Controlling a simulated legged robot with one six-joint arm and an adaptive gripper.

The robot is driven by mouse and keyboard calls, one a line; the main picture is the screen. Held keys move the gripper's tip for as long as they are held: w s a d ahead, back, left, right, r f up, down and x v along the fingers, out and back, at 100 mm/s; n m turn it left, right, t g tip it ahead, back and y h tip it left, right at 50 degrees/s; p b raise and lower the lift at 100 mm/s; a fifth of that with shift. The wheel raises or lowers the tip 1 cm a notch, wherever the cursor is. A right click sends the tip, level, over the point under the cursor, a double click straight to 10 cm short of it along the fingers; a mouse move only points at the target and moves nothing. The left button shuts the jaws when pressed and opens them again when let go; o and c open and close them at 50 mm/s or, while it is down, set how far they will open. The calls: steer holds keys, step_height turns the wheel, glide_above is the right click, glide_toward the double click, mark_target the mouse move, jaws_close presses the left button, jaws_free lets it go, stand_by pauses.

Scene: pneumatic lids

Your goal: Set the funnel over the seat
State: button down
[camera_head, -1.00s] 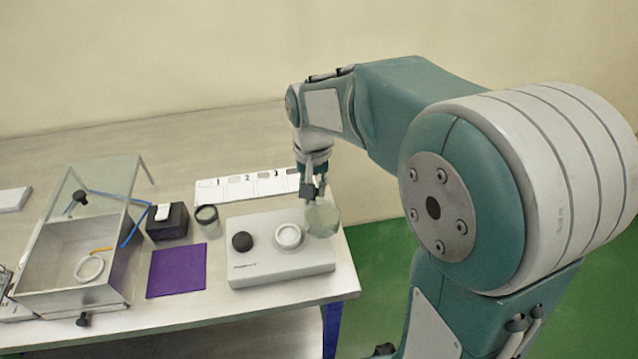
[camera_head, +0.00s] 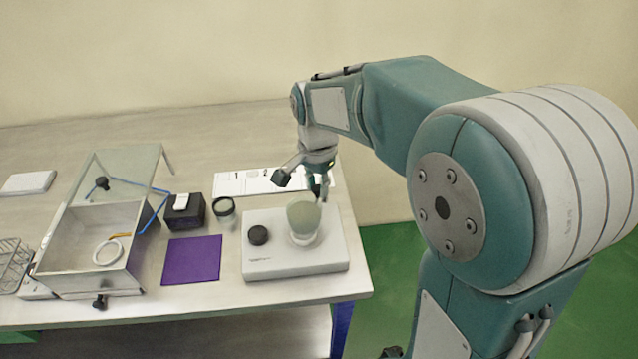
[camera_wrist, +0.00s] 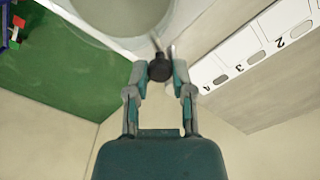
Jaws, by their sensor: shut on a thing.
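The funnel (camera_head: 303,212) is a pale greenish, cup-like piece. In the head view it appears over the white round seat (camera_head: 303,239) on the light grey box, hiding most of it; I cannot tell whether they touch. In the wrist view the funnel (camera_wrist: 125,12) fills the top middle, cut off by the edge. My gripper (camera_head: 304,186) is above and beside the funnel. In the wrist view my gripper (camera_wrist: 160,72) is shut on a dark knob with a thin stem that runs toward the funnel.
The light grey box (camera_head: 290,267) also bears a black knob (camera_head: 258,235). To its left are a purple mat (camera_head: 191,260), a small jar (camera_head: 224,209), a black block (camera_head: 184,213) and an open-lidded bin (camera_head: 92,284). A numbered strip (camera_head: 245,183) lies behind.

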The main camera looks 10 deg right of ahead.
mark_target(315, 187)
steer(key=shift+a, duration=0.1)
steer(key=shift+c, duration=2.4)
jaws_free()
steer(key=shift+a, duration=0.1)
step_height(315, 187, up, 12)
steer(key=shift+f, duration=0.1)
steer(key=s+d+f+n+t, duration=0.1)
steer(key=s+d+n+t, duration=0.1)
steer(key=s, duration=0.7)
steer(key=s+d+f+n+t, duration=0.2)
steer(key=s+d+n+t, duration=0.1)
steer(key=s+d+n, duration=0.2)
steer(key=s+n, duration=0.2)
steer(key=s, duration=0.2)
steer(key=shift+s+d+f+n+t, duration=0.25)
steer(key=shift+d+n+t, duration=0.05)
